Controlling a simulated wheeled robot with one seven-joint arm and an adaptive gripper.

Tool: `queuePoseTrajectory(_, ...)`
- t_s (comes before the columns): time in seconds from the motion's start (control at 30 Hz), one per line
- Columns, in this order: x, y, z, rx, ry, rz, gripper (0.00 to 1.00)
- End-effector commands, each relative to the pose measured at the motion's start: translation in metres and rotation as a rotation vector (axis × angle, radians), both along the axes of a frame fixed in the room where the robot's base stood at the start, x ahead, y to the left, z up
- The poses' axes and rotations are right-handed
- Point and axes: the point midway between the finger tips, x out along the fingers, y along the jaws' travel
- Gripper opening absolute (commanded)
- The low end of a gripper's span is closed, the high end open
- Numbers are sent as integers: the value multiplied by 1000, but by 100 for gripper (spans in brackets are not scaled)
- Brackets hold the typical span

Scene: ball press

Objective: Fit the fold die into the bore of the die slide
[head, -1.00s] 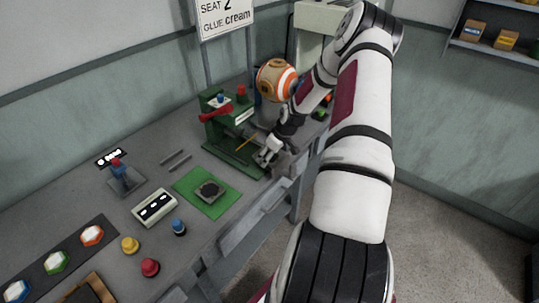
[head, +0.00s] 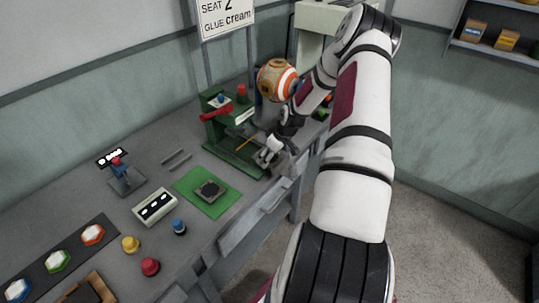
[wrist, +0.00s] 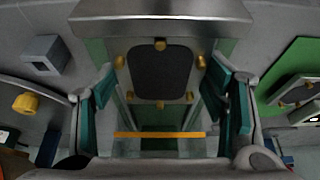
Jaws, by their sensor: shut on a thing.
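My gripper (head: 268,157) is low at the front right end of the green press. In the wrist view its teal pads (wrist: 165,100) stand on either side of a dark, rounded-square piece (wrist: 160,75), which looks like the fold die. My gripper is shut on it. Several gold studs surround the dark face. A grey metal part (wrist: 160,24), apparently the die slide, lies just beyond; it shows as a grey block beside my gripper in the head view (head: 285,162). I cannot see the bore clearly, nor tell how deep the dark piece sits.
The green press (head: 228,125) with red parts stands behind my gripper. A green mat (head: 190,181) bearing a grey square piece with a dark top (head: 211,190) lies to the left. A yellow bar (wrist: 160,135) crosses the press bed. An orange-and-white ball (head: 277,80) is behind.

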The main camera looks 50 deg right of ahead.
Motion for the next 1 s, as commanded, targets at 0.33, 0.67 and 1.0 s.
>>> queuePoseTrajectory(0.33, 0, 0, -8, -1, -1, 0, 30)
queuePoseTrajectory(0.67, 0, 0, -15, -1, -1, 0, 30)
queuePoseTrajectory(1.0, 0, 0, -19, -1, -1, 1, 90)
